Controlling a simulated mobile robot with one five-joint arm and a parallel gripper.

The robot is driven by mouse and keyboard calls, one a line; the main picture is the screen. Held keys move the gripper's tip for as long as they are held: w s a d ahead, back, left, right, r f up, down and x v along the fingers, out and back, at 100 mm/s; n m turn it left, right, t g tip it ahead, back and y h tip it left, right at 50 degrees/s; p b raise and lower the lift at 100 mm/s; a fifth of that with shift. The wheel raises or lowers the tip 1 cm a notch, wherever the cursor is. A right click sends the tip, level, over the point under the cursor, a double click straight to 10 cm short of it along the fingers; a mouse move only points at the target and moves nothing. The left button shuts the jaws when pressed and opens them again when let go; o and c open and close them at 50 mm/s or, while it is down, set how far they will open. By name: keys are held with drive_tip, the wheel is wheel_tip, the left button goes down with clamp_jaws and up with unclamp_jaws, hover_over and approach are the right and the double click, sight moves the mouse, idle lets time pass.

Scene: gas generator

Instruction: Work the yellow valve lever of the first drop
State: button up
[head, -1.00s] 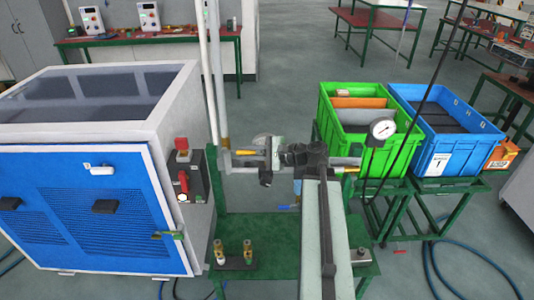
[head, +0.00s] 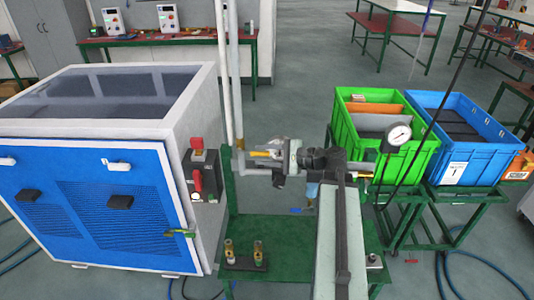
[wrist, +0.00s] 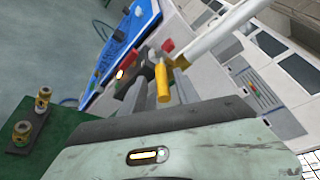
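The yellow valve lever (head: 262,154) sits on the pipe at the green stand, just left of my gripper (head: 281,164) in the head view. In the wrist view the yellow lever (wrist: 162,84) points toward the camera, in front of my gripper (wrist: 158,92). The grey fingers stand apart, one on each side of the lever in that picture. I cannot tell whether either finger touches it. My arm and wrist hide part of the pipe run to the right.
A white upright pipe (head: 223,70) rises behind the lever. The blue-doored cabinet (head: 100,205) with a red-and-black switch box (head: 203,172) is at left. Two brass fittings (head: 258,252) stand on the green stand (head: 290,238). A gauge (head: 399,134) and the green crate (head: 345,120) are at right.

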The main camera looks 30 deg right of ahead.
drive_tip(key=p+v, duration=0.1)
drive_tip(key=v, duration=0.5)
drive_tip(key=shift+s+d, duration=0.2)
drive_tip(key=shift+s, duration=0.1)
drive_tip(key=w+a+f+n+g+y, duration=0.1)
drive_tip(key=w+a+n+g, duration=0.1)
drive_tip(key=a, duration=0.8)
drive_tip(key=w+a+f+n+g+y, duration=0.1)
drive_tip(key=w+a+n+g+y, duration=0.15)
drive_tip(key=a, duration=0.75)
drive_tip(key=s+a+f+n+g+h, duration=0.2)
drive_tip(key=a+f+n+g+h, duration=0.15)
drive_tip(key=a+f, duration=0.55)
drive_tip(key=s+a+f+n+g+h, duration=0.3)
drive_tip(key=s+f+n+g+h, duration=0.1)
drive_tip(key=f+n+h, duration=0.25)
drive_tip(key=d+f+n+h, duration=0.1)
drive_tip(key=d+n+h, duration=0.1)
drive_tip(key=d, duration=0.5)
drive_tip(key=shift+s+d+f+h, duration=0.3)
drive_tip(key=shift+s+h, duration=0.1)
drive_tip(key=shift+h, duration=0.35)
